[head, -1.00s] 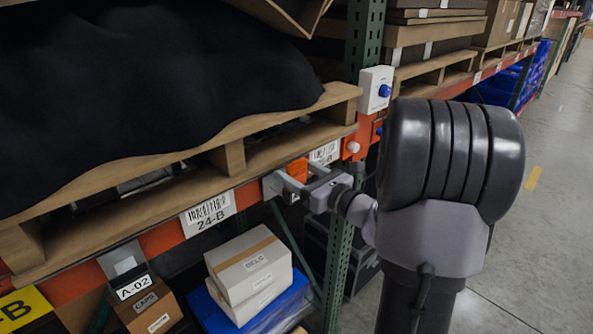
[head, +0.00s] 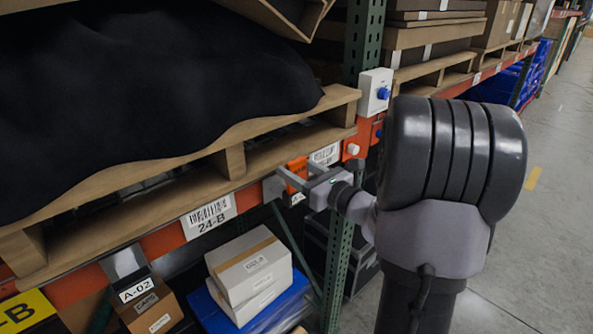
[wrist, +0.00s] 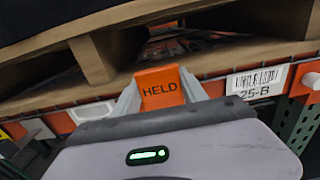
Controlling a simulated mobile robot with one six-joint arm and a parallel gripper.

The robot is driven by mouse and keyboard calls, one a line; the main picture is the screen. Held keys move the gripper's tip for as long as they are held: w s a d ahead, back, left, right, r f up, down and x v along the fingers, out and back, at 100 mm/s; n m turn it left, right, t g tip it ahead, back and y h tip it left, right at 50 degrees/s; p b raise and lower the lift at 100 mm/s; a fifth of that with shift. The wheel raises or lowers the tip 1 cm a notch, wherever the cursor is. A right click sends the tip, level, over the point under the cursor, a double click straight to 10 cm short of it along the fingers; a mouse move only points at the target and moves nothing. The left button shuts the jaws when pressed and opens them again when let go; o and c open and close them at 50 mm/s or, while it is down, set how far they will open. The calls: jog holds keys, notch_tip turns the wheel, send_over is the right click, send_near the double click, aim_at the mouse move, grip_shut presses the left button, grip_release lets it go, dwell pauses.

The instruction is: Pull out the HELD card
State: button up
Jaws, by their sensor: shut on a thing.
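The orange HELD card (wrist: 160,90) stands upright at the front of the rack beam in the wrist view, its black lettering facing me. It also shows in the head view (head: 291,177), partly behind my fingers. My gripper (wrist: 162,97) is shut on the card, with one grey finger at each side edge. In the head view my gripper (head: 300,178) reaches in from the right at the beam. A grey metal bracket (head: 272,188) sits at the card's left. The card's lower edge is hidden behind my gripper body in the wrist view.
A wooden pallet (head: 245,160) under a black-covered load overhangs just above the card. Barcode labels 24-B (head: 209,216) and 25-B (wrist: 257,81) flank it on the orange beam. A green upright (head: 338,260) stands to the right. Boxes (head: 250,265) sit below; the aisle floor at right is clear.

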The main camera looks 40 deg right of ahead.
jog(key=shift+r+p, duration=1.15)
jog(key=shift+r, duration=0.6)
jog(key=shift+s+f, duration=0.1)
jog(key=s+b, duration=0.2)
jog(key=s, duration=0.7)
jog(key=shift+s+d+b, duration=0.4)
